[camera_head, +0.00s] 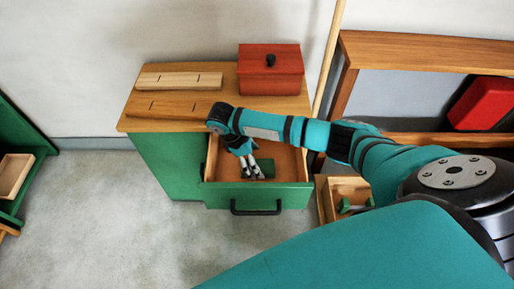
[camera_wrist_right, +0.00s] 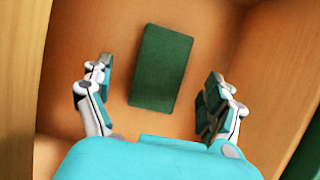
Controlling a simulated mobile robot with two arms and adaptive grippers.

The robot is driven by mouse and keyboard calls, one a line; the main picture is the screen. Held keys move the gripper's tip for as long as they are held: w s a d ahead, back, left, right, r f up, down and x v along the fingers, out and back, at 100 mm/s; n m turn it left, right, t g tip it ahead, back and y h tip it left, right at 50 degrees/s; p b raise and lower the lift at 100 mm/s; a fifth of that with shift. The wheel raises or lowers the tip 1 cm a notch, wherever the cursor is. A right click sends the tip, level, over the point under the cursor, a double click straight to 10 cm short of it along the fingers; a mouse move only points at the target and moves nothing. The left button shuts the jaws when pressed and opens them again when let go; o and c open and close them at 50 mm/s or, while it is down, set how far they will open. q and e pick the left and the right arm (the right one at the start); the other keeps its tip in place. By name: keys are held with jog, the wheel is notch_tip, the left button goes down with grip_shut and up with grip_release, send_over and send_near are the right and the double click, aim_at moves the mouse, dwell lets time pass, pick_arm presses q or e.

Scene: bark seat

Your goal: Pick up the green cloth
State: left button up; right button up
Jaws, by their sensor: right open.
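The green cloth (camera_wrist_right: 161,68) is a dark green rectangle lying flat on the floor of the open drawer (camera_head: 225,163). In the head view the cloth (camera_head: 265,167) shows just right of my right gripper's fingers, partly hidden by them. My right gripper (camera_wrist_right: 157,97) is open and empty, with one finger on each side of the cloth's lower part in the wrist view. In the head view my right gripper (camera_head: 251,171) points down into the drawer. I cannot tell its exact height above the cloth. My left gripper is not in view.
The drawer belongs to a green cabinet with a wooden top (camera_head: 150,124). On it are a red box (camera_head: 270,85) and two wooden boards. A wooden shelf (camera_head: 430,52) holding a red item (camera_head: 481,103) and a small crate (camera_head: 327,207) stand at right.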

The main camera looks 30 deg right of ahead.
aim_at(273, 166)
jog(key=shift+s+d, duration=0.5)
jog(key=shift+d, duration=0.4)
jog(key=shift+s+d, duration=0.35)
jog(key=shift+d, duration=0.25)
jog(key=shift+s+d, duration=0.35)
jog(key=shift+d, duration=0.2)
jog(key=b+x, duration=0.1)
jog(key=x, duration=0.1)
jog(key=shift+f, duration=0.35)
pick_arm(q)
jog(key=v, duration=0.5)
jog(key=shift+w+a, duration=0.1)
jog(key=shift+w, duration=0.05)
pick_arm(e)
jog(key=shift+f, duration=0.1)
jog(key=c, duration=1.2)
